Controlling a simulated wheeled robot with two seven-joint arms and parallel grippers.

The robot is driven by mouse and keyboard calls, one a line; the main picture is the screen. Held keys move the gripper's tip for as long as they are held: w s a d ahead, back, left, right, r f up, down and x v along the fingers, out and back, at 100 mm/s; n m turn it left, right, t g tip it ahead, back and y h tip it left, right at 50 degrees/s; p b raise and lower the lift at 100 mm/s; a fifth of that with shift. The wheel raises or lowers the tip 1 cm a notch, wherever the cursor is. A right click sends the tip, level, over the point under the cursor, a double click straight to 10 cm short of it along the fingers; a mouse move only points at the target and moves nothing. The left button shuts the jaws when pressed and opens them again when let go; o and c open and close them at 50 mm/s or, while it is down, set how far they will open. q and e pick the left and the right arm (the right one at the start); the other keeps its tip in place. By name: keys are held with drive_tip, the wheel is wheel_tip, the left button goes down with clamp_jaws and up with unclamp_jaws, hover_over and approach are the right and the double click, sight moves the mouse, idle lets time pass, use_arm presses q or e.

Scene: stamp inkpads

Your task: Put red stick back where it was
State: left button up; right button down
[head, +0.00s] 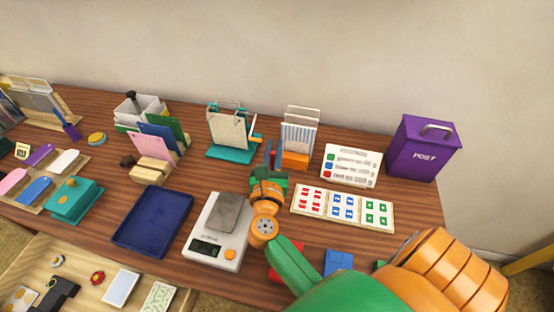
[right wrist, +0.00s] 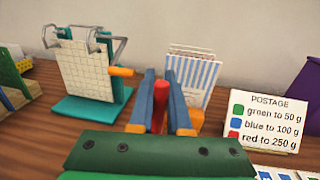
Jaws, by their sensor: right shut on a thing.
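My right gripper (head: 272,154) is over the table in front of the striped card holder. In the right wrist view its two blue-grey fingers (right wrist: 160,95) are shut on the red stick (right wrist: 160,106), which stands between them. The stick's far end and whether it touches anything are hidden. A red pad (head: 285,264) lies at the table's front, partly covered by my right arm. A blue pad (head: 338,261) lies to its right, and part of a green one (head: 380,266) shows beyond. My left gripper is out of view.
A stamp card (head: 342,208), postage sign (head: 351,165) and purple post box (head: 424,147) are to the right. A teal stand (head: 230,153) and the striped card holder (head: 298,133) are behind. A blue tray (head: 153,222) lies left.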

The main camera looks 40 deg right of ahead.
wheel_tip(320, 180, down, 2)
drive_tip(key=shift+d+f+b, duration=0.1)
drive_tip(key=shift+b, duration=0.25)
drive_tip(key=c, duration=0.9)
unclamp_jaws()
drive_tip(key=shift+s, duration=0.1)
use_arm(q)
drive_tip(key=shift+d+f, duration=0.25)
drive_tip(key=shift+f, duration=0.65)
